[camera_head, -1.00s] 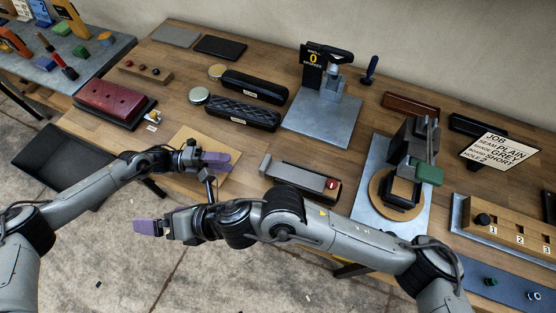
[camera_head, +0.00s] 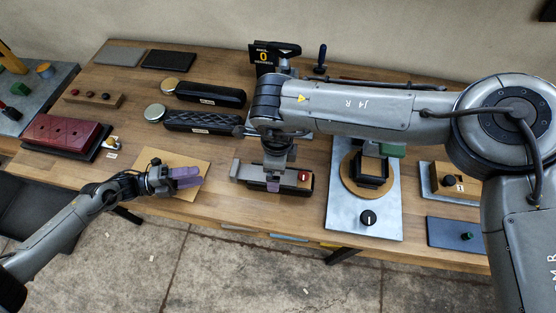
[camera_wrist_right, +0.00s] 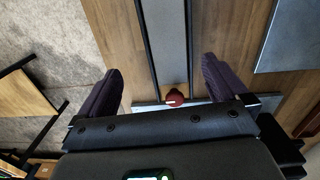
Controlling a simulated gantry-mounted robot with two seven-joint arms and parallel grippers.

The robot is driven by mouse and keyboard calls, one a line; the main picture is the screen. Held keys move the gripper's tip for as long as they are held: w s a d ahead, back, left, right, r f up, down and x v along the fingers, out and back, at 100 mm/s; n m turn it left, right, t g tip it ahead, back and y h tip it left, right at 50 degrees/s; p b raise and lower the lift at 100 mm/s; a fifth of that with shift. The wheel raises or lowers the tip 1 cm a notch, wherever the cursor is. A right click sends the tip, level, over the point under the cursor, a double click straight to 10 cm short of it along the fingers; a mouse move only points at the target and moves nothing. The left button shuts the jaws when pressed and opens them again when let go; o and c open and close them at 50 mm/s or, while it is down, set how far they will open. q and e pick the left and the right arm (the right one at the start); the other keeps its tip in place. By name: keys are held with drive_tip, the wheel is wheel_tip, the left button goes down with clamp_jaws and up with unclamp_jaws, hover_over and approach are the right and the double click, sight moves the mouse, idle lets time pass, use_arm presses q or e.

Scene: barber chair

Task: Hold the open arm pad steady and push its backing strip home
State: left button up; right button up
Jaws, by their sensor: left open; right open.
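A long black-and-grey piece (camera_head: 302,189) with a grey channel and a red knob (camera_head: 304,176) lies near the table's front middle. I cannot tell whether it is the open arm pad. My right gripper (camera_head: 272,186) is open, pointing down over its middle and hiding part of it. In the right wrist view the grey strip (camera_wrist_right: 166,40) runs between dark rails, between my open fingers (camera_wrist_right: 162,65), with the red knob (camera_wrist_right: 175,99) at its near end. I cannot tell whether the fingers touch. My left gripper (camera_head: 196,177) is open and empty over a tan board (camera_head: 176,160).
Two black pads (camera_head: 210,95) (camera_head: 202,121) with white labels lie behind. A maroon pad (camera_head: 62,136) is at left. A grey plate (camera_head: 340,215) with a round wooden base (camera_head: 352,185) stands right of the long piece. My right arm hides much of the back right.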

drive_tip(key=shift+w+d+r, duration=0.15)
drive_tip(key=shift+w+d, duration=0.2)
drive_tip(key=shift+d, duration=0.1)
drive_tip(key=shift+w+d, duration=0.15)
drive_tip(key=shift+f, duration=0.5)
wheel_tip(320, 180, down, 10)
drive_tip(key=shift+r, duration=0.25)
drive_tip(key=c, duration=1.4)
